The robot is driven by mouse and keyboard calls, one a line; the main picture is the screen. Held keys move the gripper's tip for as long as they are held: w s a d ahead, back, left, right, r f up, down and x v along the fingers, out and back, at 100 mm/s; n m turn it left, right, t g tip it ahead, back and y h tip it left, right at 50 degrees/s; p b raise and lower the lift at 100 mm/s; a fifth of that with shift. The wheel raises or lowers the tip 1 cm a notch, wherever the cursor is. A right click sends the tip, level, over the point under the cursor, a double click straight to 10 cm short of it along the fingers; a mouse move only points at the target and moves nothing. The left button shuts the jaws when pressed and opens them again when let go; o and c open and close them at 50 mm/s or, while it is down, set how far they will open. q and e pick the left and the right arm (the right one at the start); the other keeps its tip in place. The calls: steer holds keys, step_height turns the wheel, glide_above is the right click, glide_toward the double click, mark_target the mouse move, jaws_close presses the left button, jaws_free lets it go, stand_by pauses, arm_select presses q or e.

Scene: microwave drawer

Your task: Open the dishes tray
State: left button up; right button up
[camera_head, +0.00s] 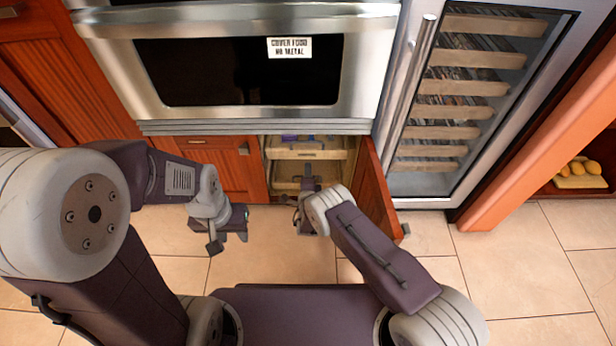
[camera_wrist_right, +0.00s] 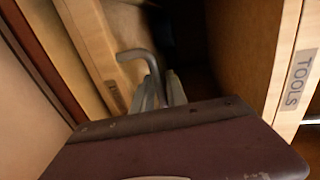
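In the head view, two pale wooden trays sit in the open cabinet under the microwave: an upper tray (camera_head: 280,155) with purple items in it, and a lower tray (camera_head: 284,184). My right gripper (camera_head: 307,180) is in front of the lower tray. In the right wrist view its grey fingers (camera_wrist_right: 165,92) are beside a bent metal bar (camera_wrist_right: 142,56) near a wooden front (camera_wrist_right: 92,45) whose label is too blurred to read. Whether they grip the bar is unclear. The other wooden front (camera_wrist_right: 275,60) is labelled TOOLS. My left gripper (camera_head: 229,242) is open and empty, left of the cabinet.
The cabinet's right door (camera_head: 375,200) stands open beside my right arm. A closed cabinet door (camera_head: 225,165) is at left. The microwave (camera_head: 240,70) is above, and a wine cooler (camera_head: 440,110) stands at right. The tiled floor (camera_head: 520,260) at right is clear.

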steer(key=shift+w, duration=0.15)
jaws_close()
stand_by(1.4)
